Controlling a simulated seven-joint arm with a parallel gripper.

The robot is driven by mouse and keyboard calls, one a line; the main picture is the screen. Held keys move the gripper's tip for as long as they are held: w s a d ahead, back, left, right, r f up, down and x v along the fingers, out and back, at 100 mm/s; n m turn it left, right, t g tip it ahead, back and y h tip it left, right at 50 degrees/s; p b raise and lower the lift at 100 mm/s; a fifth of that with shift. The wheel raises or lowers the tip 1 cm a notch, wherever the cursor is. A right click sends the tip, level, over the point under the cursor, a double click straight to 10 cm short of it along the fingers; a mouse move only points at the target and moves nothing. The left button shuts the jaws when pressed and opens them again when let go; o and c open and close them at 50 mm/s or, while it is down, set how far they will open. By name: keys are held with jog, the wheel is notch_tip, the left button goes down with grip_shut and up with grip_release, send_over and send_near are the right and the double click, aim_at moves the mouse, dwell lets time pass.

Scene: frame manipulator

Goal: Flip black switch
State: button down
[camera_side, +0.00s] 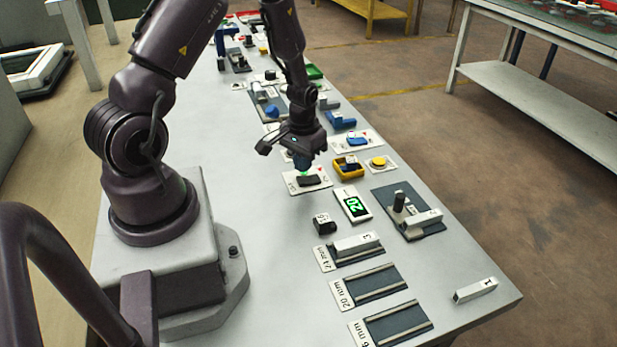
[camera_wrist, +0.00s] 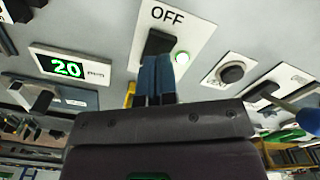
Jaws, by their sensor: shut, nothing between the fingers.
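The black switch (camera_side: 309,181) is a dark rocker on a white plate on the table, below my gripper (camera_side: 303,166) in the side view.
A display (camera_side: 352,204) reading 20 stands beside the switch plate. The table between my base and the switch is clear.

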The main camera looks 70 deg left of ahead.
aim_at(303, 179)
jog(key=shift+f, duration=1.55)
dwell(0.4)
jog(key=shift+r, duration=3.55)
jog(key=shift+s, duration=0.1)
jog(key=s+d+r+m+t, duration=0.2)
jog(key=s+d+r+m, duration=0.1)
jog(key=d+r, duration=0.6)
jog(key=s+d+r+m+t, duration=0.3)
jog(key=s+d+r, duration=0.3)
jog(key=r, duration=1.2)
jog(key=d, duration=0.3)
jog(key=shift+s+t, duration=0.2)
jog(key=shift+t, duration=0.1)
